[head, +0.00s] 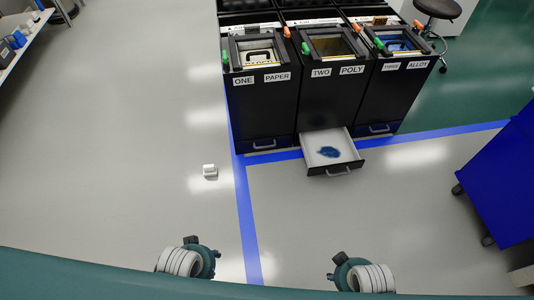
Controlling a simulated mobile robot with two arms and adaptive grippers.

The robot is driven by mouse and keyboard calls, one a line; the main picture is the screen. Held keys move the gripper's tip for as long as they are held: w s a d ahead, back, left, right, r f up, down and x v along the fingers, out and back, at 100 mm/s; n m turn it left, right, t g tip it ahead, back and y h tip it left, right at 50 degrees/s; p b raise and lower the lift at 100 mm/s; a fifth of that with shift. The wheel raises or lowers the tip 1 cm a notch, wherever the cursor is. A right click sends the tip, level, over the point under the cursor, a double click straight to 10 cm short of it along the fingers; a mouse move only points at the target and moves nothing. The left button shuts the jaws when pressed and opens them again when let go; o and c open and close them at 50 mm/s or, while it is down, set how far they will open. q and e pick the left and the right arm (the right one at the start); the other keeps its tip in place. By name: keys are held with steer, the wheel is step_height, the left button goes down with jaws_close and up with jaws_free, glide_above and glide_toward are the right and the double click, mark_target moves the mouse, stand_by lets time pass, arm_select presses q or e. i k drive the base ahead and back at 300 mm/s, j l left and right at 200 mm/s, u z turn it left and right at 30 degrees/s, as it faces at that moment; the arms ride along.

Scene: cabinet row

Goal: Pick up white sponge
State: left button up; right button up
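A small white block (210,170), which looks like the white sponge, lies on the grey floor left of the blue floor line. It stands apart from everything around it. My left arm's end (190,258) shows at the bottom edge, below the sponge in the picture and well short of it. My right arm's end (358,273) shows at the bottom, further right. No fingers can be made out on either arm, so I cannot see whether the grippers are open or shut. Nothing is seen held.
Black bins marked ONE PAPER (262,100), TWO POLY (335,95) and THREE ALLOY (398,92) stand at the back. A low drawer (318,169) with a dark blue item juts out. A blue cabinet (505,185) stands right. Floor around the sponge is clear.

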mark_target(209, 170)
steer(key=i+l, duration=0.15)
steer(key=i, duration=0.25)
steer(key=i+l, duration=0.15)
steer(key=i, duration=0.25)
steer(key=i+l+u, duration=0.1)
steer(key=i, duration=0.25)
